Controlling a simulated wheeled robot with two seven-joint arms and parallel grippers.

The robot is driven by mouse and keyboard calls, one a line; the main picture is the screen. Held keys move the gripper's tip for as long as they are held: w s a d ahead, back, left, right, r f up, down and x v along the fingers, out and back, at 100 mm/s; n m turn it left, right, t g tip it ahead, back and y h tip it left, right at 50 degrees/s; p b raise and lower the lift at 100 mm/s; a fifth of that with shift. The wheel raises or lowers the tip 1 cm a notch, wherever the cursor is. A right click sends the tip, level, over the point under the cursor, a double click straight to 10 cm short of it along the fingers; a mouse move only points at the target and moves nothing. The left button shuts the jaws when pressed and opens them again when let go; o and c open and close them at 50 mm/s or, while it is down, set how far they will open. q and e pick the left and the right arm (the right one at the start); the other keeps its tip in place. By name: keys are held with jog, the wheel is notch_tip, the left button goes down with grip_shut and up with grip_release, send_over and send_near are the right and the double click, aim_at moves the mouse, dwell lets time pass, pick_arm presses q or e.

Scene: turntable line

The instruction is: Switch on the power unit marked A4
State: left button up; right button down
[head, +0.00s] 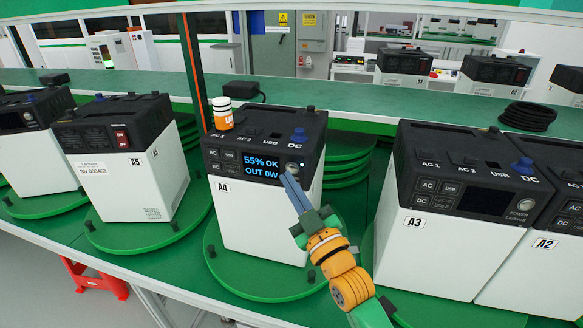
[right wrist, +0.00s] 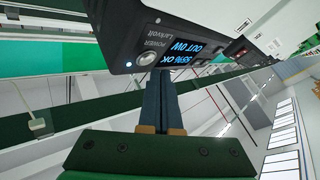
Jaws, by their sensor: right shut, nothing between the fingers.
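The power unit marked A4 (head: 258,215) stands upright on a green round turntable plate, its label at the lower left of its black front panel. Its display (head: 262,168) is lit and reads "55% OK" and "OUT 0W". The round silver power button (head: 292,168) is right of the display, with a small lit dot by it. The button also shows in the right wrist view (right wrist: 146,59), beside a blue-white light (right wrist: 128,63). My right gripper (head: 288,177) is shut and empty, its fingertips just below the button; I cannot tell whether they touch it. My left gripper is out of view.
Unit A3 (head: 450,240) stands close on the right with a dark display. Unit A5 (head: 125,180) stands on the left. An orange-and-white jar (head: 222,113) sits on top of A4. Black cable (head: 527,116) lies coiled on the shelf behind.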

jog(key=s+p, duration=0.1)
jog(key=s+a, duration=0.1)
jog(key=s, duration=0.1)
jog(key=s+p, duration=0.1)
jog(key=shift+s+a+p, duration=0.25)
jog(key=shift+s+p, duration=0.1)
jog(key=shift+s, duration=0.05)
dwell(0.4)
